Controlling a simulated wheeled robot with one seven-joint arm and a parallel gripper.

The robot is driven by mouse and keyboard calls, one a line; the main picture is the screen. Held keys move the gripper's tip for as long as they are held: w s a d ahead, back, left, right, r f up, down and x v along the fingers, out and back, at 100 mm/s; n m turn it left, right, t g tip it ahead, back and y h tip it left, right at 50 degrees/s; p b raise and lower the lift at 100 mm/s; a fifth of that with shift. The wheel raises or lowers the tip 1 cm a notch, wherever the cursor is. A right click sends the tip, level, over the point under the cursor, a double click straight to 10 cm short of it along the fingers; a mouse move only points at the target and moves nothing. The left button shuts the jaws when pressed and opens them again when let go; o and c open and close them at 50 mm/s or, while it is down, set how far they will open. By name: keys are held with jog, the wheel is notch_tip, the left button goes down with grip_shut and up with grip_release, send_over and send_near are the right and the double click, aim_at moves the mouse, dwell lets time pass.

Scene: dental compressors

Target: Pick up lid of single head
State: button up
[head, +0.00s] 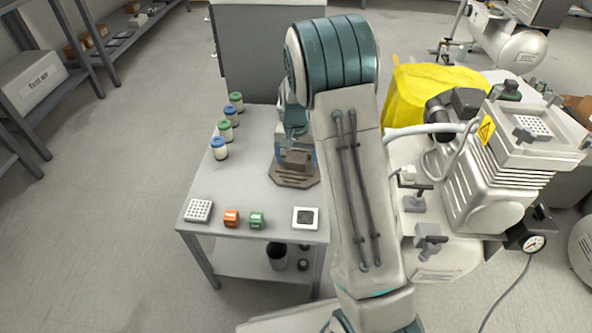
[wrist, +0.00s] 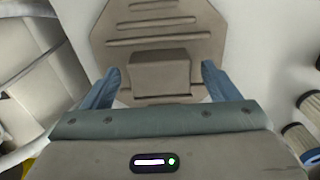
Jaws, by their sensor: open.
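The lid (head: 296,182) is a grey-brown ridged plate with a raised block on top. It lies on the grey table near its right edge, partly hidden by my arm in the head view. In the wrist view the lid (wrist: 160,28) fills the upper middle, its block in the centre. My gripper (wrist: 160,75) is open, with one blue finger on each side of the block and visible gaps between. In the head view my gripper (head: 295,158) is right over the lid. Whether the fingers reach down beside the block is unclear.
Several jars (head: 228,130) with green and blue caps stand along the table's left side. A white perforated block (head: 198,211), orange (head: 231,218) and green (head: 257,220) pieces and a white square (head: 305,218) line its front. A compressor (head: 490,190) and yellow cloth (head: 425,95) are right.

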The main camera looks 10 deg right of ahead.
jog(key=shift+f, duration=0.4)
jog(key=shift+r, duration=0.15)
jog(key=c, duration=1.5)
jog(key=shift+c, duration=0.2)
